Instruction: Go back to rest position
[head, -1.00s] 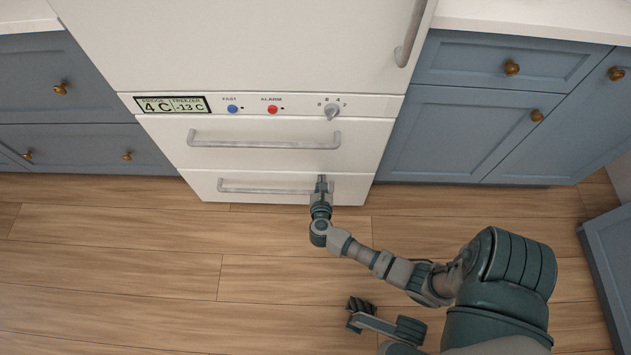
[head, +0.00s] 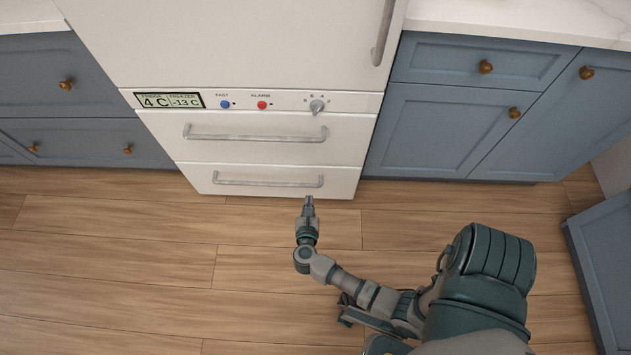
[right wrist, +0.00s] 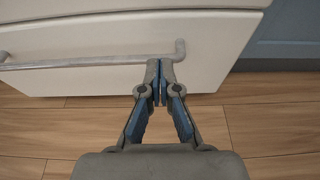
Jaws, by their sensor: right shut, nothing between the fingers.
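My right gripper (head: 308,202) is in front of the white fridge-freezer, just below the right end of the lowest drawer's handle (head: 268,183). In the right wrist view the gripper (right wrist: 160,68) has its fingertips together with nothing between them, and the handle (right wrist: 90,62) shows behind and to the left of them. The fingers look apart from the handle in the head view. My left gripper does not show clearly in either view.
The freezer drawers (head: 250,150) look closed, below a panel with a display (head: 168,100) and a knob (head: 317,106). Blue cabinets (head: 440,130) stand on both sides. A blue cabinet edge (head: 605,260) is at the right. The wood floor (head: 110,270) is clear at left.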

